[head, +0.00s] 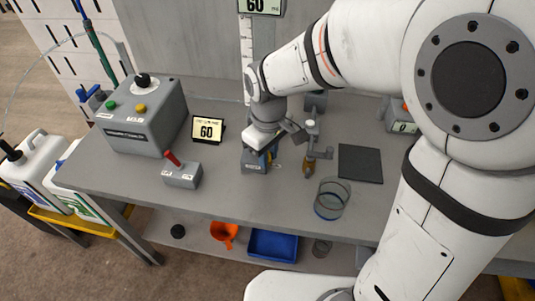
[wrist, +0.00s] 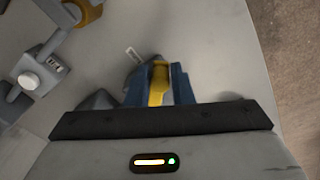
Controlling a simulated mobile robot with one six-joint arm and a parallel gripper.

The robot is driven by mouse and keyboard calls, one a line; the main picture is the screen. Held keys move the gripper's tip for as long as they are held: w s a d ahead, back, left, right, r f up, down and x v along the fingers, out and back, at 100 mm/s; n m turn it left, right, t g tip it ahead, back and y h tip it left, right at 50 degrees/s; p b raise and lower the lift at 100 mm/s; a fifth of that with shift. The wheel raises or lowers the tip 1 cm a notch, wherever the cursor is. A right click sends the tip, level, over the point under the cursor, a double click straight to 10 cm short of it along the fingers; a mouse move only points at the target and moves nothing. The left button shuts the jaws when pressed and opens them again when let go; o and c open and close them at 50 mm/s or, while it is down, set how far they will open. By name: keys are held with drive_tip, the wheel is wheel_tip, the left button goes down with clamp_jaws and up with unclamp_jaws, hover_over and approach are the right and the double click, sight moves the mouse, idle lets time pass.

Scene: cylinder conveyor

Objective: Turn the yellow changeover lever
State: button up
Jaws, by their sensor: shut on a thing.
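The yellow changeover lever (wrist: 158,84) is in the wrist view, upright between the two blue fingers of my gripper (wrist: 157,75). The fingers are shut on it, one on each side. In the head view my gripper (head: 262,157) points down at a small grey box (head: 254,168) with a label on the table. The lever is mostly hidden there behind the fingers and wrist.
A grey spout with an orange-yellow tip (head: 309,168) stands just right of my gripper. A clear beaker (head: 332,198) and a dark square pad (head: 360,163) are further right. A red-handled switch box (head: 182,173), a display showing 60 (head: 207,129) and a control box (head: 142,118) are left.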

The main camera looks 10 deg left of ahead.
drive_tip(key=shift+w, duration=0.1)
drive_tip(key=shift+w+d, duration=0.45)
drive_tip(key=shift+c, duration=0.2)
drive_tip(key=shift+w+d, duration=0.2)
drive_tip(key=shift+w, duration=0.2)
drive_tip(key=shift+o, duration=0.3)
drive_tip(key=shift+w+d, duration=0.1)
drive_tip(key=shift+w, duration=0.25)
drive_tip(key=shift+o, duration=0.4)
drive_tip(key=shift+w+d, duration=0.15)
drive_tip(key=shift+w, duration=0.3)
drive_tip(key=o, duration=1.6)
drive_tip(key=shift+o, duration=0.2)
